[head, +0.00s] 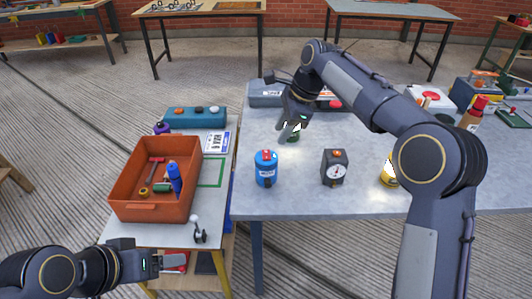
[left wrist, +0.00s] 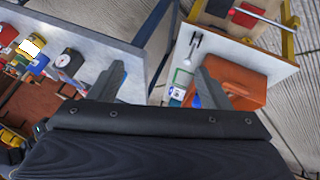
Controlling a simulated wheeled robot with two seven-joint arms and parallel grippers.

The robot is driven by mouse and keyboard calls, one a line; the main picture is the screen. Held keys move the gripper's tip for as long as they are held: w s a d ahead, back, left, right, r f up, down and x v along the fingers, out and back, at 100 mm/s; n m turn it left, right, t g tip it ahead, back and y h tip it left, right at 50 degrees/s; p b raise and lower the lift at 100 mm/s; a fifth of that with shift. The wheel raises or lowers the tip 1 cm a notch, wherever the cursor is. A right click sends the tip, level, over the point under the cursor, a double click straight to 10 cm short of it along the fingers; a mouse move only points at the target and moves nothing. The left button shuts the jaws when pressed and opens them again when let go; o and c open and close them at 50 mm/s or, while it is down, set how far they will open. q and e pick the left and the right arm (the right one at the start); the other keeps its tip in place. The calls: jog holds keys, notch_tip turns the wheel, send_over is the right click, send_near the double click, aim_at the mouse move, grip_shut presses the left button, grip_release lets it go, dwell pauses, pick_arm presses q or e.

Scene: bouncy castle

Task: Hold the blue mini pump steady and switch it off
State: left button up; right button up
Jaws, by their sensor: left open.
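The blue mini pump (head: 266,168) stands upright near the left front of the grey table, with a red part on its top. I cannot pick it out clearly in the left wrist view. My right gripper (head: 291,128) hangs above the table, behind and to the right of the pump, apart from it. Its jaw state is unclear. My left gripper (head: 168,262) is low at the front left, short of the tables. Its fingers are apart and empty in the left wrist view (left wrist: 160,85).
A dark gauge box (head: 334,168) stands right of the pump, and a yellow item (head: 389,175) is partly behind my right arm. An orange tray (head: 127,192) of tools sits on the left side table, near a small metal crank (head: 198,232). The table front between pump and gauge is clear.

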pick_arm(q)
jog(key=shift+o, duration=1.4)
jog(key=w+d+m, duration=0.1)
jog(key=w, duration=0.5)
jog(key=shift+w+d+m+t, duration=0.2)
jog(key=shift+w+m+t, duration=0.1)
jog(key=shift+m, duration=0.1)
jog(key=m+t+h, duration=0.3)
jog(key=m+t, duration=0.2)
send_near(267, 168)
jog(key=w+f, duration=0.2)
jog(key=w, duration=0.1)
jog(key=w+f, duration=0.1)
jog(key=shift+w+d+f, duration=0.25)
jog(key=shift+w+f, duration=0.05)
jog(key=shift+w+d+f+y, duration=0.3)
jog(key=shift+w+d, duration=0.05)
jog(key=shift+w, duration=0.05)
jog(key=x, duration=0.7)
jog(key=shift+w+d, duration=0.15)
jog(key=shift+w, duration=0.05)
